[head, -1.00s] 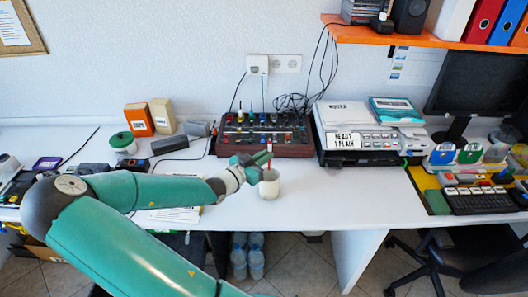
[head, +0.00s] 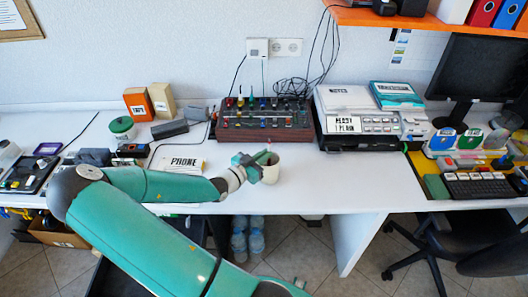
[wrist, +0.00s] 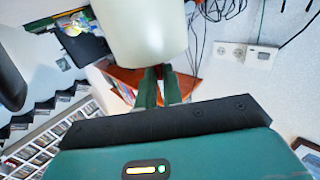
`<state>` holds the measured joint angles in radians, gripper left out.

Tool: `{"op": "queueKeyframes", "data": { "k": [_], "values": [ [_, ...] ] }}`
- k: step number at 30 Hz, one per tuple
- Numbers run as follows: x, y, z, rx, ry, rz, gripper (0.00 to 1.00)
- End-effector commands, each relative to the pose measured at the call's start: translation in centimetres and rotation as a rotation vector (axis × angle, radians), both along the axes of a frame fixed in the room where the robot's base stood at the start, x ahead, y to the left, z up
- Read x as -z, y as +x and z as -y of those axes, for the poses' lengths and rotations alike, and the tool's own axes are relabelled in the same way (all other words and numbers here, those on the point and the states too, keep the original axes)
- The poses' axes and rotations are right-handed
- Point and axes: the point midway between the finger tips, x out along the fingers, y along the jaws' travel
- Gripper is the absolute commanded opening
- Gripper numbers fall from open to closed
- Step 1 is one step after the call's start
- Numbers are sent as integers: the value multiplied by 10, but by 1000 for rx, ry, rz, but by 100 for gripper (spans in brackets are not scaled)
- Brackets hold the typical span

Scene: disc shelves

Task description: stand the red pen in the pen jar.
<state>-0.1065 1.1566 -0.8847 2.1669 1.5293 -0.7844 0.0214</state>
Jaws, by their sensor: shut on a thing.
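The pale cream pen jar (head: 272,172) stands upright on the white desk near its front edge in the head view. My gripper (head: 262,160) is at the jar's left side, close to its rim. It is shut on the red pen (head: 269,143), whose small upper end shows above the fingers. The pen's lower part is hidden, so I cannot tell how deep it sits in the jar. In the wrist view the jar (wrist: 146,28) looms large at the top and covers my fingertips.
A mixer (head: 264,120) stands behind the jar and a printer (head: 358,125) to its right. The desk right of the jar is clear. The front edge (head: 310,212) is close.

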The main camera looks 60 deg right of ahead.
Motion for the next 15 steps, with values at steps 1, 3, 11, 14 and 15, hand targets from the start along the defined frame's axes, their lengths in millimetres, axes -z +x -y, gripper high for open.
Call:
{"op": "queueKeyframes", "data": {
  "k": [1,3,11,14,15],
  "values": [
    [2,0,0,0,-1,-1,0],
    [5,-1,0,1,-1,0,0],
    [7,-1,0,1,0,1,0],
    [7,-1,0,1,0,1,0],
    [7,0,0,1,0,1,16]
  ]
}}
